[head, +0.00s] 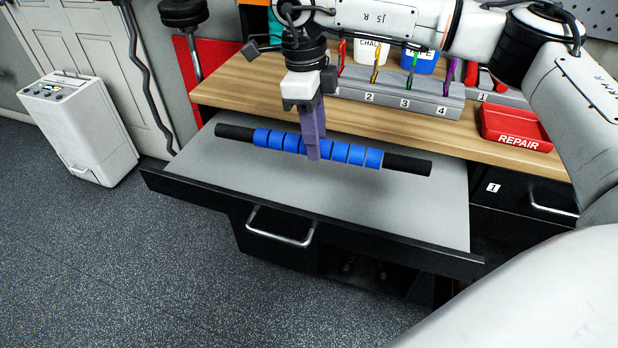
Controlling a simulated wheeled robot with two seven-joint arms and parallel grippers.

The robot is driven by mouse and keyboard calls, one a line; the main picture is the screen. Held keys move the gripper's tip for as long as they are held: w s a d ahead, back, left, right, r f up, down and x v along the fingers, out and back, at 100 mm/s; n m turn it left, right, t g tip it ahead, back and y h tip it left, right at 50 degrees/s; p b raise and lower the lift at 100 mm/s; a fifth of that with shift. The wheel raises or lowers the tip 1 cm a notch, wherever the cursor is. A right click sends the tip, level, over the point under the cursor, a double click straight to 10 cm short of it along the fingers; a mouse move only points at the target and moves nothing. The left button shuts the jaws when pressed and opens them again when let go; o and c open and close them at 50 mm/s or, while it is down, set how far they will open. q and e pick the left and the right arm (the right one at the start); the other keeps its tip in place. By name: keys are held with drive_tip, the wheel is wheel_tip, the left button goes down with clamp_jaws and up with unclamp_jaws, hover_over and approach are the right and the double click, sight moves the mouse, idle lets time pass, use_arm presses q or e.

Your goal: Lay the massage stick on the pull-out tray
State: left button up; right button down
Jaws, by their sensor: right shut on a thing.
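The massage stick (347,153) has a blue segmented middle and black ends. It lies roughly level across the pull-out tray (240,175), over the tray's grey surface. I cannot tell whether it touches the surface or is held just above it. My right gripper (313,150) points down with its purple fingers shut on the blue middle of the stick, which hides a small part of it. The tray is pulled out from under the wooden bench top. My left gripper is not in view.
The wooden bench top (230,82) behind the tray carries a grey numbered rack (390,95), cups and a red REPAIR tray (515,128). A black front lip (310,222) edges the pull-out tray. A white appliance (80,125) stands on the floor at the left.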

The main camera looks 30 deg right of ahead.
drive_tip(key=shift+f+m, duration=0.3)
wheel_tip(320, 180, down, 9)
drive_tip(key=shift+w+d+f+p, duration=0.1)
drive_tip(key=shift+f+p, duration=0.05)
drive_tip(key=shift+p, duration=0.2)
drive_tip(key=shift+f, duration=0.1)
drive_tip(key=c, duration=1.4)
unclamp_jaws()
drive_tip(key=r, duration=0.8)
drive_tip(key=w+a+r+b, duration=0.1)
drive_tip(key=r, duration=0.3)
